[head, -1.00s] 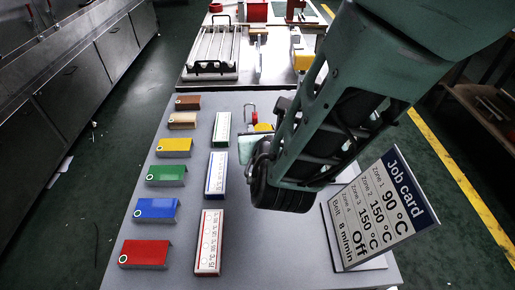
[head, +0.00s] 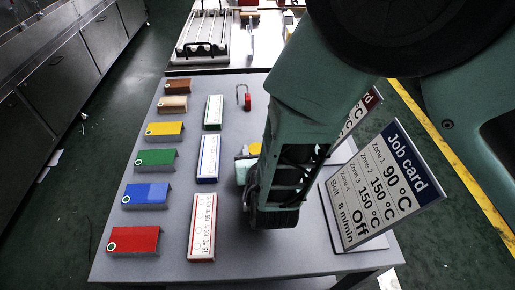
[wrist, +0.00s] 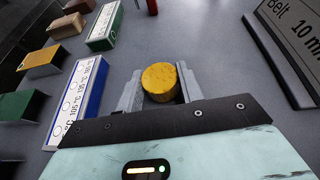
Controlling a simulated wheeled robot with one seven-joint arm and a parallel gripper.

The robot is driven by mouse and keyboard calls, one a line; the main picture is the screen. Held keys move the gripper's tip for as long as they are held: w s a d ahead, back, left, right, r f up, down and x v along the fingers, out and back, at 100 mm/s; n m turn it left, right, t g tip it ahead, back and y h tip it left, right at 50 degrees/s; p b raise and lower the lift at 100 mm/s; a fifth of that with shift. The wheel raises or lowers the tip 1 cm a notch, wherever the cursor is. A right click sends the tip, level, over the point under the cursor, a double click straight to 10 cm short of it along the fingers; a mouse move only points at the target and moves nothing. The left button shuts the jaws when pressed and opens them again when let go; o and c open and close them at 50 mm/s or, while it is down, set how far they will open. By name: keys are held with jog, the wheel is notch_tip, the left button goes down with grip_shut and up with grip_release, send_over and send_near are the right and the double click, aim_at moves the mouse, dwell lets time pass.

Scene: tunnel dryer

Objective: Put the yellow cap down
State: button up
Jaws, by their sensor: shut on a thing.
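The yellow cap (wrist: 160,80) is round with a flat top face, and sits between the two fingers of my gripper (wrist: 160,88) in the wrist view. My gripper is shut on it. In the head view, my arm hides most of the gripper (head: 247,170), and a bit of yellow (head: 252,149) shows beside it. The gripper is low over the grey table (head: 225,245), right of the white label blocks. I cannot tell whether the cap touches the table.
Folded covers in red (head: 133,240), blue (head: 147,195), green (head: 156,158), yellow (head: 165,130) and browns line the left. Label blocks edged red (head: 202,228), blue (head: 207,158) and green (head: 213,112) stand beside them. A job card (head: 385,190) stands right. A red padlock (head: 247,101) lies behind.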

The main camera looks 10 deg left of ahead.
jog(key=shift+f, duration=0.3)
jog(key=o, duration=0.9)
jog(key=shift+r, duration=0.2)
